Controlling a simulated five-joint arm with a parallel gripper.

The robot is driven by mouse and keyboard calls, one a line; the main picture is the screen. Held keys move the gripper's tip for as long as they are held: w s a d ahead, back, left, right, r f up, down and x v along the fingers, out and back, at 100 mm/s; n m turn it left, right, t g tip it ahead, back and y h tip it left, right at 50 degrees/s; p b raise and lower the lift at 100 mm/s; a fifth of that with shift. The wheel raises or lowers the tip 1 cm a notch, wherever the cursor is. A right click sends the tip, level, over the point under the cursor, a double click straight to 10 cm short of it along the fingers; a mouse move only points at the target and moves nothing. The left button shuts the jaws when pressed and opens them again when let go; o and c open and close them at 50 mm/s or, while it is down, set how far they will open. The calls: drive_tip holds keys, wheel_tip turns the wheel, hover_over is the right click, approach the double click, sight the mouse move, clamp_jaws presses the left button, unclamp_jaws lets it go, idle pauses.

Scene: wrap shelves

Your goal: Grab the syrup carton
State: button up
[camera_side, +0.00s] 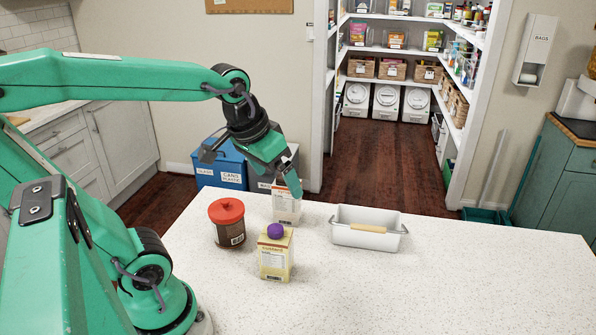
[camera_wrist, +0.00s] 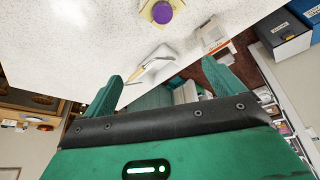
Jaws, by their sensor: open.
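Two cartons stand upright on the counter, and I cannot read which is the syrup one. A pale yellow carton with a purple cap (camera_side: 275,258) is in front; its purple cap also shows at the top of the wrist view (camera_wrist: 161,13). A white and orange carton (camera_side: 284,208) stands behind it, its top partly hidden by my gripper; it also shows in the wrist view (camera_wrist: 212,36). My gripper (camera_side: 290,182) is open and empty, above and close to the white and orange carton in the side view. Its two fingers are spread apart in the wrist view (camera_wrist: 162,68).
A brown jar with a red lid (camera_side: 227,226) stands left of the cartons. A white caddy with a wooden handle (camera_side: 367,240) stands to the right. The counter (camera_side: 450,290) is clear at the front and right. Blue and grey bins (camera_side: 220,166) stand beyond its far edge.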

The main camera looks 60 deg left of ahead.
drive_tip(key=w+a+f+n+g, duration=0.3)
drive_tip(key=w+a+n, duration=0.1)
drive_tip(key=w+a, duration=0.45)
drive_tip(key=n+g, duration=0.1)
drive_tip(key=n, duration=0.2)
approach(287, 201)
drive_tip(key=shift+w+a+r, duration=0.2)
drive_tip(key=shift+w+a, duration=0.15)
drive_tip(key=shift+a, duration=0.2)
drive_tip(key=shift+w+a+r, duration=0.15)
drive_tip(key=shift+w+a, duration=0.2)
drive_tip(key=shift+a, duration=0.15)
drive_tip(key=shift+a+f, duration=0.1)
drive_tip(key=shift+a, duration=0.05)
drive_tip(key=shift+f, duration=1.3)
drive_tip(key=shift+f, duration=0.1)
wheel_tip(287, 201, down, 5)
drive_tip(key=shift+w, duration=0.1)
